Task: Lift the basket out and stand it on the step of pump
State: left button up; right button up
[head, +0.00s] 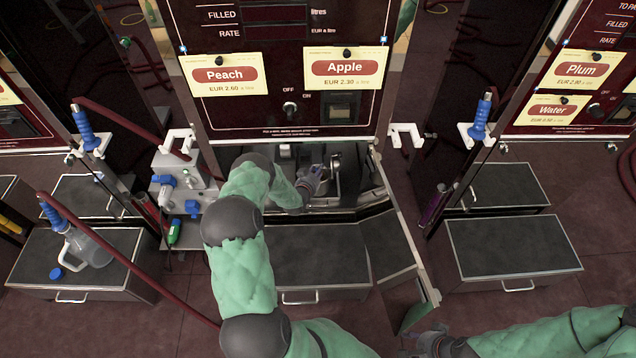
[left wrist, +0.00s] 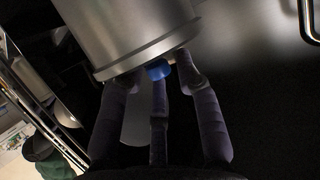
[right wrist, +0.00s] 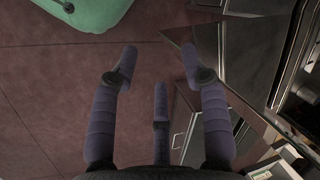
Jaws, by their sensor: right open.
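My left arm reaches into the open front compartment of the middle pump (head: 270,95). My left gripper (head: 314,176) is beside a grey metal fitting (head: 335,162) there. In the left wrist view a bright metal cylinder (left wrist: 130,30) fills the top, and the fingertips are at its lower rim, around a small blue part (left wrist: 159,70). Whether they grip it is unclear. No basket can be clearly made out. The pump's dark step (head: 320,255) is below the compartment, partly behind my arm. My right gripper (right wrist: 158,65) is open and empty, low at the right.
The compartment's door (head: 405,220) hangs open on the right. A grey unit with blue valves (head: 180,175) is at the compartment's left. A clear jug (head: 88,248) and a blue cap (head: 57,273) are on the left step. The right step (head: 515,245) is clear.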

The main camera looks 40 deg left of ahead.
pick_arm(q)
jog(key=shift+c, duration=0.3)
jog(key=c, duration=0.5)
jog(key=shift+r, duration=0.1)
jog(key=shift+c, duration=0.3)
jog(key=shift+s+a+r+p, duration=0.15)
jog(key=shift+r+p, duration=0.2)
jog(key=shift+p, duration=0.2)
notch_tip(320, 180, up, 11)
jog(key=p, duration=0.4)
jog(key=shift+r+p, duration=0.2)
jog(key=shift+p, duration=0.2)
jog(key=s+a+p, duration=0.2)
jog(key=s+a, duration=0.9)
jog(key=a, duration=0.2)
jog(key=shift+s+a+f+p, duration=0.3)
jog(key=shift+a+f+p, duration=0.05)
jog(key=shift+f+p, duration=0.05)
jog(key=shift+s+a+f+b, duration=0.5)
jog(key=shift+a+f+b, duration=0.1)
jog(key=shift+f+b, duration=0.15)
